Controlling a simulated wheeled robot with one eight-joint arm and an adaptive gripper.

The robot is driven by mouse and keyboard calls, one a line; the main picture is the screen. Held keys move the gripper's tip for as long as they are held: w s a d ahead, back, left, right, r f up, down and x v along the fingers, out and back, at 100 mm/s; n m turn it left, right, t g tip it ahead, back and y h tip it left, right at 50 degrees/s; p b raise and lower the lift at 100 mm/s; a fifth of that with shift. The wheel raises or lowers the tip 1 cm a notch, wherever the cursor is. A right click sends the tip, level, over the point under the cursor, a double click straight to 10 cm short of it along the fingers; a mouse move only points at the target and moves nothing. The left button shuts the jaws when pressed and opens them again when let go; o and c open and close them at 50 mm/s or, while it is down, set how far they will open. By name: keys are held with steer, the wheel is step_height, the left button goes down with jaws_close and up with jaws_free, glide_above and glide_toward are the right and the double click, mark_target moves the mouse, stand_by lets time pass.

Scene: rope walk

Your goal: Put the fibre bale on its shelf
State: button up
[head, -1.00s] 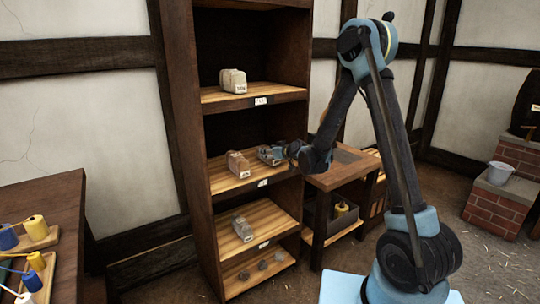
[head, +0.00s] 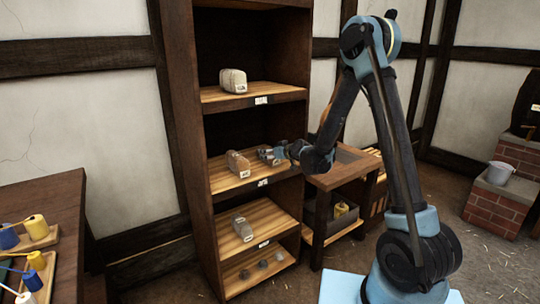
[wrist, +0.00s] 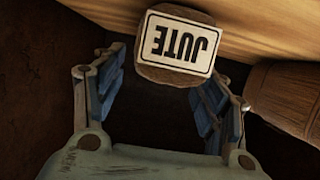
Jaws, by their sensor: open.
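A brown bale with a white JUTE label (wrist: 180,45) shows upside down in the wrist view, against the pale wooden shelf board (wrist: 255,18). My gripper (wrist: 160,88) is open, with one finger on each side and the bale's labelled end at or just beyond the fingertips. In the head view my gripper (head: 268,154) is at the right part of the middle shelf (head: 225,184) and largely hides this bale. A second brown bale (head: 238,163) stands left of my gripper on that shelf; a similar one (wrist: 290,95) is at the right of the wrist view.
A pale bale (head: 233,80) sits on the upper shelf, labelled SISAL. Another bale (head: 242,229) lies on the lower shelf, and dark lumps (head: 262,264) on the bottom one. The shelf's right upright is close to my gripper. A small wooden table (head: 346,170) stands right of the shelving.

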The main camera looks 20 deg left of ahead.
steer(key=s+d+r+m+g+h, duration=0.1)
steer(key=s+d+r+h, duration=0.1)
steer(key=s+d, duration=0.6)
steer(key=s+d+r+m+g+h, duration=0.15)
steer(key=s+d, duration=0.25)
steer(key=d, duration=0.8)
steer(key=s+d+r+m+h, duration=0.1)
steer(key=s+d+r+h, duration=0.15)
steer(key=s+d, duration=0.55)
steer(key=s+d+f+m+g+h, duration=0.2)
steer(key=s+d+m, duration=0.1)
steer(key=s+d, duration=0.7)
steer(key=s+d+f+m+g+h, duration=0.2)
steer(key=s+d+f+m, duration=0.1)
steer(key=s+d, duration=0.8)
steer(key=shift+s+d+f+h, duration=0.25)
steer(key=shift+d+f+h, duration=0.05)
steer(key=shift+f+h, duration=0.1)
